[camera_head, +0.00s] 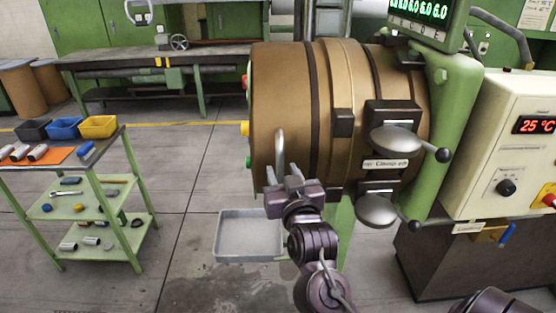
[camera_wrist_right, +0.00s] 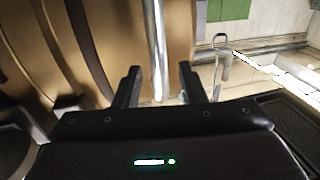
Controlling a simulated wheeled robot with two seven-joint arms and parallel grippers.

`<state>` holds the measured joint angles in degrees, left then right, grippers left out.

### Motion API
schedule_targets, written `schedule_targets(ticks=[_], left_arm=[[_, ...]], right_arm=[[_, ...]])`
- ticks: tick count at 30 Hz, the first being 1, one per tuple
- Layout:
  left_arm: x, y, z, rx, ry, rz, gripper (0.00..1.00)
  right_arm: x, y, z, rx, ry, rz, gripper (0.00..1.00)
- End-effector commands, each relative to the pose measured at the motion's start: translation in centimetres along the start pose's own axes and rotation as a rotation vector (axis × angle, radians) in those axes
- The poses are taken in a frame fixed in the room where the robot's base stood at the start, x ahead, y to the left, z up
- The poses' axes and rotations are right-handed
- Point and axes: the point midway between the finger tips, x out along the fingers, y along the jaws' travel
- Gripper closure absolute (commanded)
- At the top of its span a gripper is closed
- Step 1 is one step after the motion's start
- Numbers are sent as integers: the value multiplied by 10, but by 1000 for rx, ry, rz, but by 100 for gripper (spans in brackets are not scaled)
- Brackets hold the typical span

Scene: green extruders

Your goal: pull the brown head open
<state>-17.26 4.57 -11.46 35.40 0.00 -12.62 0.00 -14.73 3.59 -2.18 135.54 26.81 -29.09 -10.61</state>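The brown head (camera_head: 284,95) is a large bronze-brown drum with dark bands on the green machine; its front fills the left of the right wrist view (camera_wrist_right: 115,30). It looks closed against the machine. A grey metal bar handle (camera_head: 281,148) stands on its left side, upright. My right gripper (camera_head: 283,180) is at the lower end of this handle. In the right wrist view the fingers (camera_wrist_right: 158,82) are spread, and the handle bar (camera_wrist_right: 157,40) runs between them with gaps on both sides. My left gripper is not in view.
A grey tray (camera_head: 249,236) lies on the floor below the head. A green shelf cart (camera_head: 100,175) with coloured bins stands at left. Two clamp levers (camera_head: 396,138) sit on the drum's right side, beside a control cabinet (camera_head: 500,150). The floor between cart and head is clear.

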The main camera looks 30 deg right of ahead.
Motion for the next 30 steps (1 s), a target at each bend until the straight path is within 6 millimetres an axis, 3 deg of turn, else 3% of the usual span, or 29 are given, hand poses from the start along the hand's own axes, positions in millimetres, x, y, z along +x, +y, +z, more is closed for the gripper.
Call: schedule_targets(ticks=[7, 17, 26, 30], left_arm=[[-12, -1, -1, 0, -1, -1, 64], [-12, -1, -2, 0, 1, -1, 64], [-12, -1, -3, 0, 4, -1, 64], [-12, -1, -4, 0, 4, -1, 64]], right_arm=[[30, 0, -2, 0, 1, 1, 63], [35, 0, 0, 1, 0, 0, 63], [35, 0, 0, 1, 0, 0, 100], [35, 0, 0, 1, 0, 0, 100]])
